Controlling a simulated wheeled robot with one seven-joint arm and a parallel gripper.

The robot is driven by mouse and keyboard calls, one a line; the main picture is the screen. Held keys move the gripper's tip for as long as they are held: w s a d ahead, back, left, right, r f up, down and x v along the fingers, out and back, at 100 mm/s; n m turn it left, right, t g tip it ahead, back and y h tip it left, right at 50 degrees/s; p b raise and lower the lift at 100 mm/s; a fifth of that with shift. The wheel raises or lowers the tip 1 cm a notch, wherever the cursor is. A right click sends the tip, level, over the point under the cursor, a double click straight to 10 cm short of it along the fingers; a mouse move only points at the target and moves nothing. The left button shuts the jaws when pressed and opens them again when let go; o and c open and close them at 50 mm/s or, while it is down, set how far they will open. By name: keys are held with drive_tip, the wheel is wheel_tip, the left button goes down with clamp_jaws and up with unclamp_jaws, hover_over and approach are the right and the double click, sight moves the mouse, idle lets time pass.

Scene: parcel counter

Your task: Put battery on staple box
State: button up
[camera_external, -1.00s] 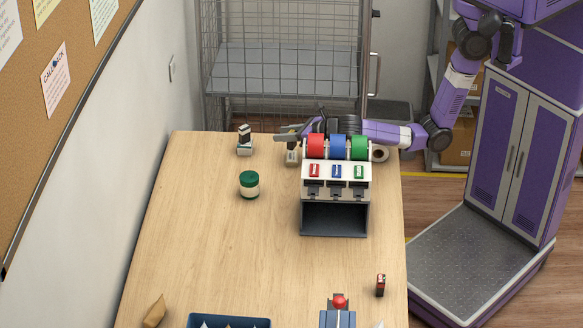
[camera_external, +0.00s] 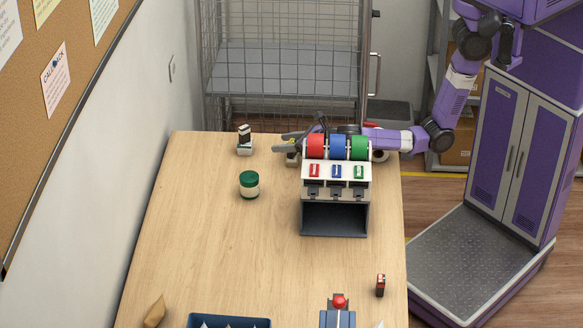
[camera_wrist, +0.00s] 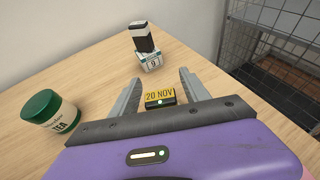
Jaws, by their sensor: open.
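I cannot read a label on the dark block. My gripper (camera_external: 279,142) is open to the right of this pair. In the wrist view a yellow-and-black "20 NOV" block (camera_wrist: 160,96) appears between the spread fingers (camera_wrist: 160,76); I cannot tell whether they touch it.
A green-lidded tea jar (camera_external: 249,184) stands left of the tape dispenser (camera_external: 336,190) with red, blue and green rolls. A small red-and-black item (camera_external: 380,285) stands near the right edge. A blue tray (camera_external: 229,321) is at the front. The left middle of the table is clear.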

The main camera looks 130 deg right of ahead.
drive_tip(key=shift+r, duration=0.15)
drive_tip(key=shift+a+r, duration=0.15)
drive_tip(key=shift+a, duration=0.1)
drive_tip(key=v, duration=1.1)
drive_tip(key=shift+s+a, duration=0.15)
drive_tip(key=shift+s, duration=0.05)
